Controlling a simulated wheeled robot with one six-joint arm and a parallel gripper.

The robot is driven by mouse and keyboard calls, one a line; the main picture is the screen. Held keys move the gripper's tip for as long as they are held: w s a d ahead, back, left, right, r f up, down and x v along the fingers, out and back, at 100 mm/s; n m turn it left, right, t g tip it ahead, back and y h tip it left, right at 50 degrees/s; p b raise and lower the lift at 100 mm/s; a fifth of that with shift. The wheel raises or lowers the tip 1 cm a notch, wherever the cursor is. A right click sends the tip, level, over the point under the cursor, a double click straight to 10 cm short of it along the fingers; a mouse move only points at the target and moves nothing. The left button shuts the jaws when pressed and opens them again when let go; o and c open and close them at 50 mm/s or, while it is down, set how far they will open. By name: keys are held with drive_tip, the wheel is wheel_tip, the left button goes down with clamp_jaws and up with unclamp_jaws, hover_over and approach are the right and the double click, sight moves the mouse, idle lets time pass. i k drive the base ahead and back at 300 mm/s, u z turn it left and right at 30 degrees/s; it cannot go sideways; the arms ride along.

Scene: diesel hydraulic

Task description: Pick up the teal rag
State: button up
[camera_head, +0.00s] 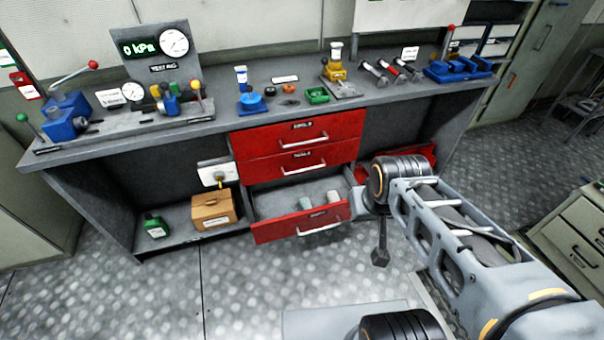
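The bottom red drawer (277,232) of the workbench is pulled open. Inside lie two small rolled or bundled cloth-like items: a grey-teal one (305,203), which looks like the teal rag, and a pale beige one (333,197) to its right. My gripper (380,258) is a small dark shape hanging below my arm, right of the open drawer and apart from both items. Its fingers are too small and dark to tell open from shut. I see nothing hanging from it.
Two closed red drawers sit above the open one. A cardboard box (213,210) and a green bottle (155,226) stand on the lower shelf at left. The floor in front is clear.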

sight(305, 204)
drive_tip(key=z, duration=0.05)
drive_tip(key=k, duration=0.55)
drive_tip(key=u, duration=0.95)
drive_tip(key=i, duration=0.6)
drive_tip(key=u, duration=0.5)
drive_tip(key=i, duration=0.85)
drive_tip(key=z, duration=0.85)
drive_tip(key=i, duration=0.4)
drive_tip(key=z, duration=0.45)
